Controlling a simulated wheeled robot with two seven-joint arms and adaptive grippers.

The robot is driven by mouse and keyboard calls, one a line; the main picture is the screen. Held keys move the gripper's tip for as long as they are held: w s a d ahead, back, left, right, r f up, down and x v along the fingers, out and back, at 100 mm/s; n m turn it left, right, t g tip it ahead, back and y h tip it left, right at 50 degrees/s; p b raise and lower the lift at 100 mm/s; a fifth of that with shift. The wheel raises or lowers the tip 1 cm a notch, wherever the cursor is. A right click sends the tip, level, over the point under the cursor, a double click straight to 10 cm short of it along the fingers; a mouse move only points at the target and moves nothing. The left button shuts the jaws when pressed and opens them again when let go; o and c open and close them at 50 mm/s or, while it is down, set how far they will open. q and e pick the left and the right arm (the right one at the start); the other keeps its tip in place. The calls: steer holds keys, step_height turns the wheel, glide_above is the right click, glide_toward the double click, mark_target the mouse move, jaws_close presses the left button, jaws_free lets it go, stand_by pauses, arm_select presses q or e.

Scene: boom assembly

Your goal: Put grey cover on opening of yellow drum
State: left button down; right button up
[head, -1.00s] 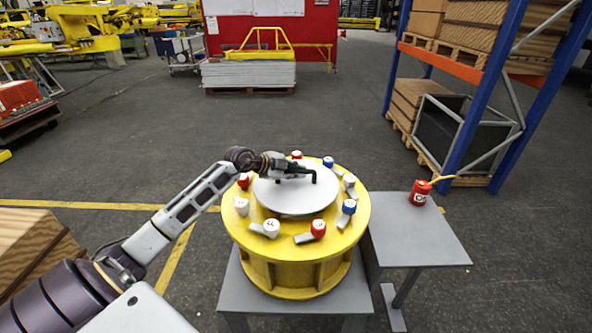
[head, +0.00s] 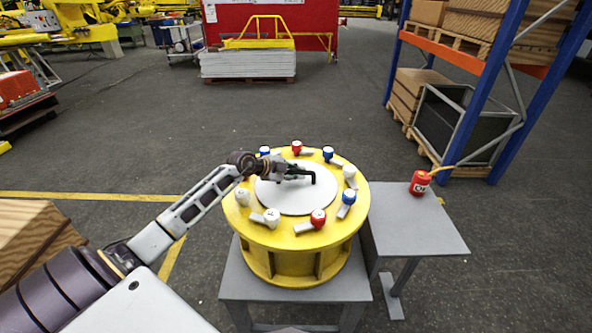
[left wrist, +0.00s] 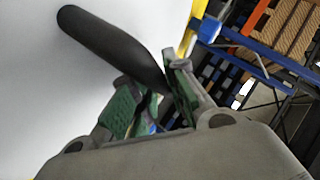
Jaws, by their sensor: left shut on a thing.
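The grey cover (head: 300,201) is a flat light disc with a black bar handle (head: 313,178). It lies level over the middle of the top of the yellow drum (head: 285,262), inside the ring of clamps; I cannot tell whether a thin gap is left under it. The opening is hidden beneath it. My left gripper (head: 286,173) is shut on the handle. In the left wrist view the green-padded fingers (left wrist: 155,100) close around one end of the dark handle (left wrist: 110,45), with the pale cover (left wrist: 40,80) behind. My right gripper is not in view.
Several clamps with red, blue and white knobs (head: 318,216) ring the drum's top. The drum stands on a grey table (head: 295,290). A side table (head: 420,230) on the right holds a red can (head: 420,183). A blue rack (head: 485,90) stands behind at right.

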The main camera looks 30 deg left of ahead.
arm_select(q)
steer(key=shift+w+r, duration=0.1)
steer(key=shift+r, duration=0.3)
steer(key=c, duration=1.8)
jaws_free()
steer(key=shift+f, duration=0.4)
steer(key=o, duration=0.4)
steer(key=shift+s+r, duration=0.1)
steer(key=shift+s, duration=0.1)
steer(key=shift+b+v, duration=0.3)
steer(key=shift+v, duration=5.65)
